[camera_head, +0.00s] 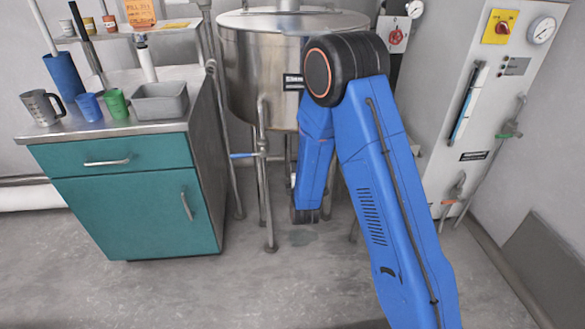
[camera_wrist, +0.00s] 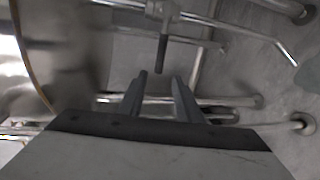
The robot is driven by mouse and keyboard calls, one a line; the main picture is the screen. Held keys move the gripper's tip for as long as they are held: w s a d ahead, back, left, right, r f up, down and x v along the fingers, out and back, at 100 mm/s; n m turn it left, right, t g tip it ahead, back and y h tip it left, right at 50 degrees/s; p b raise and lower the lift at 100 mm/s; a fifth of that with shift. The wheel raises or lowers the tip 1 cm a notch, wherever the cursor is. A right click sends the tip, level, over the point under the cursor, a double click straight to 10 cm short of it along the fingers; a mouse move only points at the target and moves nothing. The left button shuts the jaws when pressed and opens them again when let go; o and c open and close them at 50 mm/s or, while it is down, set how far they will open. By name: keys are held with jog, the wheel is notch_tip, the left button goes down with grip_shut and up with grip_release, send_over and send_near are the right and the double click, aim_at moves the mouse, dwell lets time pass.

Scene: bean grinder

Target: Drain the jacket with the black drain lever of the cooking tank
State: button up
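The cooking tank (camera_head: 250,75) is a steel vessel on legs, behind my blue arm in the head view. Its curved steel side (camera_wrist: 25,75) fills the left of the wrist view. The black drain lever (camera_wrist: 162,52) hangs from a grey metal fitting (camera_wrist: 160,12) at the top middle of the wrist view. My gripper (camera_wrist: 159,76) is open, its two dark fingers apart and empty. The lever's lower end appears in line with the gap between the fingertips; I cannot tell the depth between them. In the head view my arm hides the lever, and the fingers cannot be made out.
Steel legs and pipes (camera_wrist: 230,30) surround the lever. A blue-handled valve (camera_head: 243,155) sits left of my arm. A teal cabinet (camera_head: 125,205) stands at left, and a grey control panel (camera_head: 480,100) at right. The floor (camera_head: 270,290) in front is clear.

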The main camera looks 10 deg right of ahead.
jog(key=s+r, duration=0.1)
jog(key=s, duration=0.7)
jog(key=shift+s+r, duration=0.35)
jog(key=shift+s, duration=0.05)
jog(key=shift+r, duration=0.1)
jog(key=s+d+r+m+g+y, duration=0.1)
jog(key=s+d+r+m+g, duration=0.3)
jog(key=r, duration=0.4)
jog(key=s+d+r+m+g+y, duration=0.1)
jog(key=s+d+r+m+g, duration=0.15)
jog(key=s+r+m, duration=0.4)
jog(key=s+d+r+m+g, duration=0.1)
jog(key=s+d+r+m, duration=0.1)
jog(key=s, duration=0.7)
jog(key=s+d+r+m+g+h, duration=0.1)
jog(key=s+d, duration=0.4)
jog(key=s, duration=0.5)
jog(key=s+d+r+m+g+h, duration=0.1)
jog(key=s+d+r+m+g, duration=0.1)
jog(key=s, duration=0.7)
notch_tip(320, 180, up, 3)
jog(key=d+m, duration=0.1)
jog(key=m, duration=0.1)
jog(key=shift+s+d+r+m, duration=0.2)
jog(key=shift+s+m, duration=0.05)
jog(key=shift+m, duration=0.1)
jog(key=shift+g, duration=0.25)
